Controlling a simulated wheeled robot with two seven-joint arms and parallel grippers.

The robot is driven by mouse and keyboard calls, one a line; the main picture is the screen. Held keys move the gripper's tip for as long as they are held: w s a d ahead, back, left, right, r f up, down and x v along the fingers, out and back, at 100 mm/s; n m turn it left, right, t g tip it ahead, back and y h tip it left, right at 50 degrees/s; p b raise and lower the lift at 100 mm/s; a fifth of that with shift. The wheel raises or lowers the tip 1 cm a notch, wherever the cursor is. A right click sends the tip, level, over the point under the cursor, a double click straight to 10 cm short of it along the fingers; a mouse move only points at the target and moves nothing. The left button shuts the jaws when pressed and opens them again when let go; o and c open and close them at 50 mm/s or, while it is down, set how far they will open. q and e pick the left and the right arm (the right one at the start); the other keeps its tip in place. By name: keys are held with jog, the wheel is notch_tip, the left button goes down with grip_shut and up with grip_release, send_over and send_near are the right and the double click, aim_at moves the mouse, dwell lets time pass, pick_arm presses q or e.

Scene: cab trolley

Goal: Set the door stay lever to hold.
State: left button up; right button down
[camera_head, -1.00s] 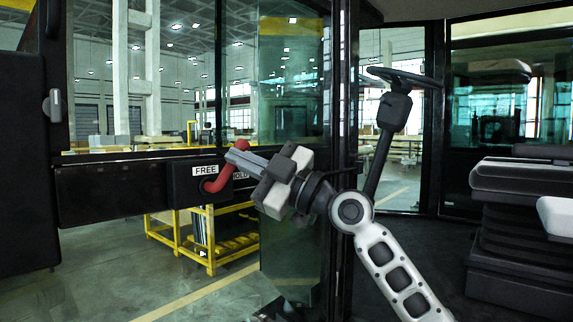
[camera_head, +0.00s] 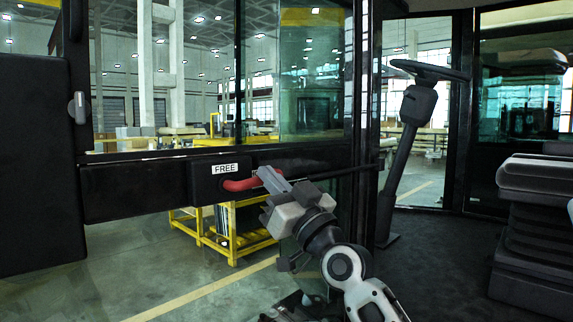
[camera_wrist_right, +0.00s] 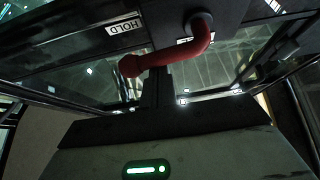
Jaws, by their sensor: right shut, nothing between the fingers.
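The red door stay lever (camera_head: 240,184) sits on a black box on the door's cross bar and lies nearly level, pointing right. A white FREE label (camera_head: 225,168) is above its left end. The HOLD label is mostly hidden behind my right gripper in the head view, but shows upside down in the wrist view (camera_wrist_right: 124,26). My right gripper (camera_head: 265,175) is shut and empty, its tips against or very near the lever's free end. The wrist view shows the lever (camera_wrist_right: 203,38) and its knob just beyond the fingers (camera_wrist_right: 156,85). My left gripper is not in view.
The glazed door's black cross bar (camera_head: 130,190) spans the left. A steering column (camera_head: 405,150) and a dark seat (camera_head: 540,190) stand to the right. A yellow trolley (camera_head: 235,240) is beyond the door.

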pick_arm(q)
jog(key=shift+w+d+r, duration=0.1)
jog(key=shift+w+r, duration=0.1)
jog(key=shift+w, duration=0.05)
pick_arm(e)
jog(key=shift+f+m, duration=0.2)
jog(key=shift+m, duration=0.3)
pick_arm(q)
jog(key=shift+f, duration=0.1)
pick_arm(e)
jog(key=shift+h, duration=0.4)
pick_arm(q)
jog(key=shift+p, duration=0.3)
